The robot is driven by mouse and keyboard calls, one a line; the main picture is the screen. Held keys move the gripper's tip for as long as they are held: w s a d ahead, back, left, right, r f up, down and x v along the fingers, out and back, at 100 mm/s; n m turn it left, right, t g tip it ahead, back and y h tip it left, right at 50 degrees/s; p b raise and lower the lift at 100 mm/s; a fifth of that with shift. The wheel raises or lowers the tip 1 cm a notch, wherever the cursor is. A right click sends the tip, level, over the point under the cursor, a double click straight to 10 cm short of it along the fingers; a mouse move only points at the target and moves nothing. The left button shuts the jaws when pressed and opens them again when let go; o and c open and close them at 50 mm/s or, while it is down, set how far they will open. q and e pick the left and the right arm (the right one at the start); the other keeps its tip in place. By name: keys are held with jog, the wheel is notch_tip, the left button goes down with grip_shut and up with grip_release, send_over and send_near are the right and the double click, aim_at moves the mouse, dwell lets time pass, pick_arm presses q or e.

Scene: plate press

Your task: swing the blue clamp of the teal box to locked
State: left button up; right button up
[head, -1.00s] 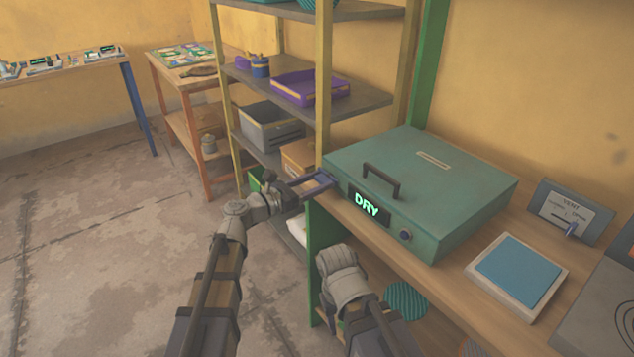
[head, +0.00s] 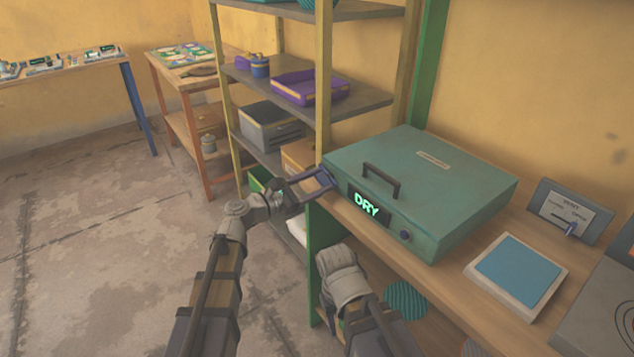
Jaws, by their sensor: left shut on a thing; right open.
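The teal box (head: 430,175) sits on the wooden bench with its lid down, a dark handle (head: 381,180) on top and a lit "DRY" display (head: 367,204) on its front. The blue clamp (head: 324,178) is a dark blue frame at the box's left corner, sticking out to the left, away from the box. My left gripper (head: 293,191) is shut on the clamp's outer end and partly hides it. My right gripper (head: 339,260) is below the bench's front edge, apart from the box and empty; its fingers are hard to make out.
A blue-topped pad (head: 518,272) and a small sign with a lever (head: 570,212) stand right of the box. A shelf rack (head: 325,97) with a purple tray (head: 309,88) and a grey bin (head: 272,128) stands behind my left gripper. Open floor lies to the left.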

pick_arm(q)
jog(key=m, duration=0.7)
jog(key=shift+s+f, duration=0.1)
jog(key=m, duration=0.6)
jog(key=shift+f+m, duration=0.1)
jog(key=shift+m, duration=0.3)
jog(key=o, duration=1.4)
